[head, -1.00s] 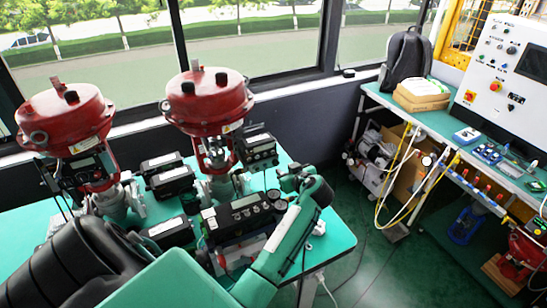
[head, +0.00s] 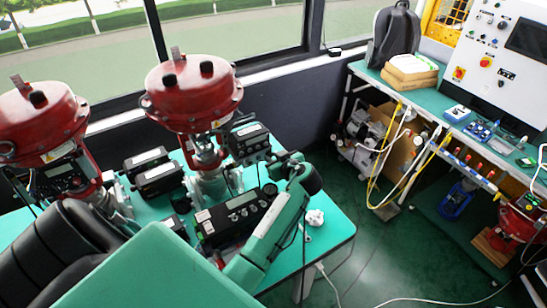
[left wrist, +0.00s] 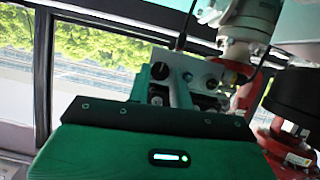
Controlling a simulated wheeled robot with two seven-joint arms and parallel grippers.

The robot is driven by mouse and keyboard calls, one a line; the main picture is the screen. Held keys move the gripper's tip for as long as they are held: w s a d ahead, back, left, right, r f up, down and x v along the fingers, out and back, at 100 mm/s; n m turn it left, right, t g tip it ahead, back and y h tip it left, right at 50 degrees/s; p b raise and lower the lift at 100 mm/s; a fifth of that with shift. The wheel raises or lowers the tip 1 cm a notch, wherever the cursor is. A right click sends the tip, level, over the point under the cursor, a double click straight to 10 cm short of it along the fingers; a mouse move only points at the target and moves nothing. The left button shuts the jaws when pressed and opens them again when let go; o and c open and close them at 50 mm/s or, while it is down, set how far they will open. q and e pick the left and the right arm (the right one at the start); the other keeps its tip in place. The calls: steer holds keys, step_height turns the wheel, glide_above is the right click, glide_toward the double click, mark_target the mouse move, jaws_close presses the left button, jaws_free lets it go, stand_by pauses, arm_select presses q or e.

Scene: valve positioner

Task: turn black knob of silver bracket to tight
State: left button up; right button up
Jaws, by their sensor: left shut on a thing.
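My left gripper (head: 277,166) is at the right end of the green table, at the far side of the black positioner, with my green forearm coming up in front of it. In the left wrist view, the silver bracket (left wrist: 204,72), a plate with holes, stands just beyond my green gripper body. The black knob (left wrist: 159,72) shows small and dark between the fingertips (left wrist: 165,88), which are shut on it. The knob's marking cannot be read. My right gripper is not in view.
Two red valve actuators (head: 195,92) stand behind several black positioners (head: 238,212) on the green table (head: 332,238). A crumpled white object (head: 315,217) lies near its right edge. A bench (head: 445,125) with a control panel (head: 505,60) stands at right. Floor between is partly clear.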

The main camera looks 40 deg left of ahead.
arm_select(q)
jaws_close()
steer(key=shift+w+m+g+y+b, duration=0.15)
steer(key=shift+m+g+y+b, duration=0.25)
steer(key=shift+m+g+b, duration=0.5)
steer(key=shift+w+m+y+b, duration=0.1)
steer(key=shift+m+y+b, duration=0.25)
steer(key=shift+m, duration=0.75)
steer(key=shift+d+m+g, duration=0.1)
steer(key=shift+m+g, duration=0.2)
steer(key=shift+g, duration=0.1)
